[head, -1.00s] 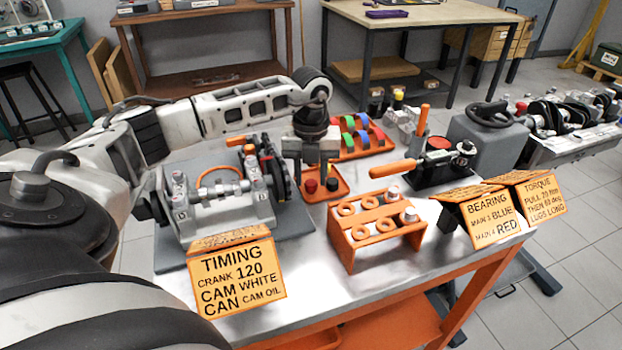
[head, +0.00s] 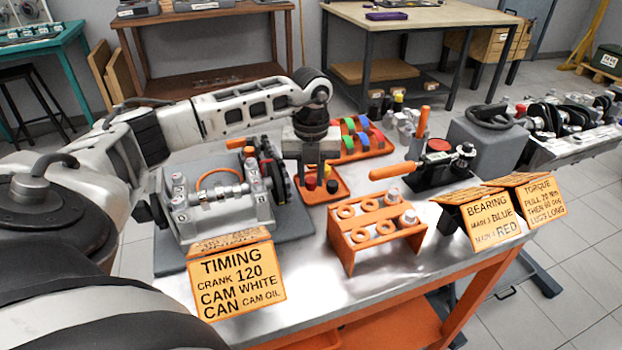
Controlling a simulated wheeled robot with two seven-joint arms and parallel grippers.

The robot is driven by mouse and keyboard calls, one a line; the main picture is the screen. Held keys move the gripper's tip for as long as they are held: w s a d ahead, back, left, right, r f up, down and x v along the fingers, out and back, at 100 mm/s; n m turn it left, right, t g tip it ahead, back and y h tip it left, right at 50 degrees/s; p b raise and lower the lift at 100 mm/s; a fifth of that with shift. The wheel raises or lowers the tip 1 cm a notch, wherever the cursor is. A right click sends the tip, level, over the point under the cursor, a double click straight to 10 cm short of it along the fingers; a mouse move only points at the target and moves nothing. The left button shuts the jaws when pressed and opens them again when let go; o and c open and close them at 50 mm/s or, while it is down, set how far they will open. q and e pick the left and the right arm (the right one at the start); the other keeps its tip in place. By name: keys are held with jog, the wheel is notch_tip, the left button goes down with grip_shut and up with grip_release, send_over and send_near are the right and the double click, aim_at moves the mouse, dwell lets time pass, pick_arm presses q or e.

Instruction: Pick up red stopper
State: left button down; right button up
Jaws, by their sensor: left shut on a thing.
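The red stopper (head: 311,183) is at the left side of a small orange tray (head: 341,196) on the metal bench. My left gripper (head: 311,178) reaches down over the tray from above. Its two fingers are around the red stopper and shut on it. The stopper is still low, at the tray; I cannot tell whether its underside touches the tray. A black stopper (head: 332,186) stands just to the right of it. My right gripper is not in view.
An engine block with a crankshaft (head: 222,200) is close on the left. An orange tray of coloured parts (head: 372,143) lies behind. An orange rack with rings (head: 375,235) stands in front. A torque tool with orange handle (head: 393,170) is to the right.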

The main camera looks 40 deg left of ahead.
pick_arm(q)
jog(key=w+d+r+b, duration=0.1)
jog(key=w+d+r, duration=0.5)
jog(key=d+r, duration=0.5)
jog(key=shift+w+d+r, duration=0.3)
jog(key=shift+w+d, duration=0.1)
jog(key=shift+d, duration=0.2)
jog(key=shift+d, duration=0.1)
